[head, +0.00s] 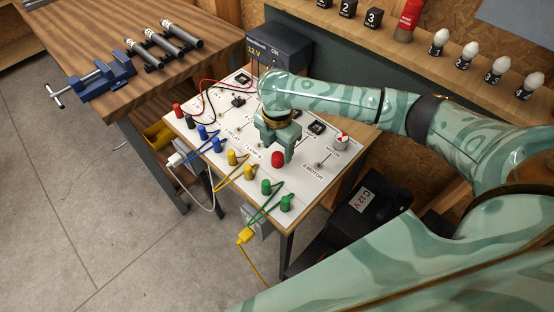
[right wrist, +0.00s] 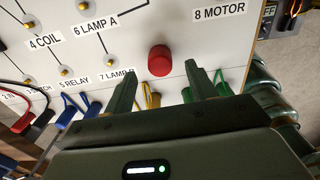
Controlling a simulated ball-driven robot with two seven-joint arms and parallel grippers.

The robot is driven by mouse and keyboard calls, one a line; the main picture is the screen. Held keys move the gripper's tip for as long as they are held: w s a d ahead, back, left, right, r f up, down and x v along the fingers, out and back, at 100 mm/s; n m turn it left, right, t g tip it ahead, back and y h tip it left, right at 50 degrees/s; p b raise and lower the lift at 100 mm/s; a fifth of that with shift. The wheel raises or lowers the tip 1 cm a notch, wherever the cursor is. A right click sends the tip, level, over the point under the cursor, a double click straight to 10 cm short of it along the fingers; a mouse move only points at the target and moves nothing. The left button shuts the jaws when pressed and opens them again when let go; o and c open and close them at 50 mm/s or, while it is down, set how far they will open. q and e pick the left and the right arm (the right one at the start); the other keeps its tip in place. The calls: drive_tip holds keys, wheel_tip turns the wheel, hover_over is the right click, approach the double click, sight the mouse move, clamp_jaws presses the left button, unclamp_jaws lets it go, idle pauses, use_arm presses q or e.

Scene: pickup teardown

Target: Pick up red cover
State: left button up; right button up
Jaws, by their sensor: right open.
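The red cover (head: 277,159) is a short round cap standing on the white panel (head: 228,170), near the 7 LAMP B and 8 MOTOR labels. It also shows in the right wrist view (right wrist: 160,61), just beyond the fingertips and between their lines. My right gripper (head: 278,148) points down over the panel beside the cover. Its two fingers stand apart and empty in the right wrist view (right wrist: 158,78). I cannot tell the exact height of the fingertips above the panel. My left gripper is not in view.
Blue, yellow and green capped posts with looped wires line the panel's front edge, including a green post (head: 286,203). A motor (head: 342,141) and a 12 V supply (head: 279,52) stand at the right and back. A wooden bench with a blue vise (head: 103,79) is at left.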

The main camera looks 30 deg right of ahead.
wheel_tip(320, 180, down, 3)
drive_tip(key=shift+r+b, duration=0.2)
drive_tip(key=shift+b, duration=0.1)
drive_tip(key=shift+r, duration=0.15)
drive_tip(key=c, duration=1.1)
drive_tip(key=shift+o, duration=0.2)
